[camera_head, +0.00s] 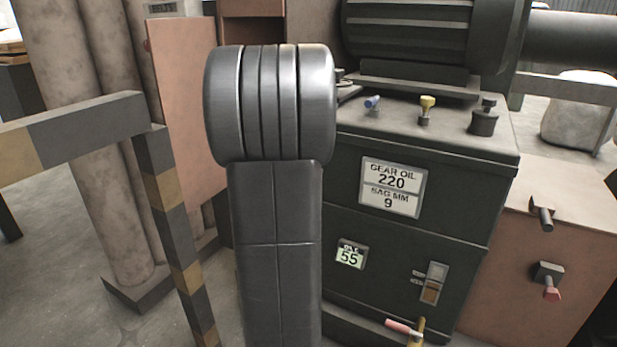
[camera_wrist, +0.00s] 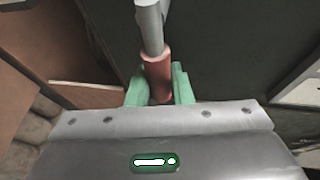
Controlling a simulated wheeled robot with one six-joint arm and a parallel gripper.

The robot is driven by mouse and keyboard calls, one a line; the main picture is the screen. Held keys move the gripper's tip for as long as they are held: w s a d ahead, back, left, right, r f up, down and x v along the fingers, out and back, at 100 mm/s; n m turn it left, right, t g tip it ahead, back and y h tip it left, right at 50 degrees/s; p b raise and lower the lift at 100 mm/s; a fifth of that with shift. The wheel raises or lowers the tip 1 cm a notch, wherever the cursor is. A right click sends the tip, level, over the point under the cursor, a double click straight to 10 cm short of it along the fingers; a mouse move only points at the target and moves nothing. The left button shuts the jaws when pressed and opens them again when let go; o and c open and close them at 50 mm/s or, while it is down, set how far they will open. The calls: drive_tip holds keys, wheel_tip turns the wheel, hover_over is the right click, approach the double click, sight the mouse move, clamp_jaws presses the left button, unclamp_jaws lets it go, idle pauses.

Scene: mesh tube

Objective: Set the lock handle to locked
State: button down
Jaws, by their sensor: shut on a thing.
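In the wrist view, my gripper (camera_wrist: 160,86) has its green fingers on either side of a red grip on a grey metal handle (camera_wrist: 157,68), and it is shut on that grip. The handle's grey rod runs up to the top edge of the wrist view. The far end of the rod is out of view, so its locked or unlocked marking does not show. In the head view my arm covers the middle, and neither my gripper nor this held grip can be made out there.
A dark green cabinet (camera_head: 450,192) carries gear oil labels, a display and several small knobs on top. A pink-and-yellow lever (camera_head: 402,328) sticks out low in front. A red-tipped lever (camera_head: 551,290) is on the brown box at right. A striped guard rail (camera_head: 172,215) stands at left.

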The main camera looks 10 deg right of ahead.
drive_tip(key=c, duration=1.3)
unclamp_jaws()
drive_tip(key=p+v, duration=0.3)
drive_tip(key=v, duration=1)
drive_tip(key=shift+s+a+p, duration=0.2)
drive_tip(key=shift+s+p, duration=0.1)
drive_tip(key=shift+s, duration=0.05)
drive_tip(key=shift+w, duration=0.1)
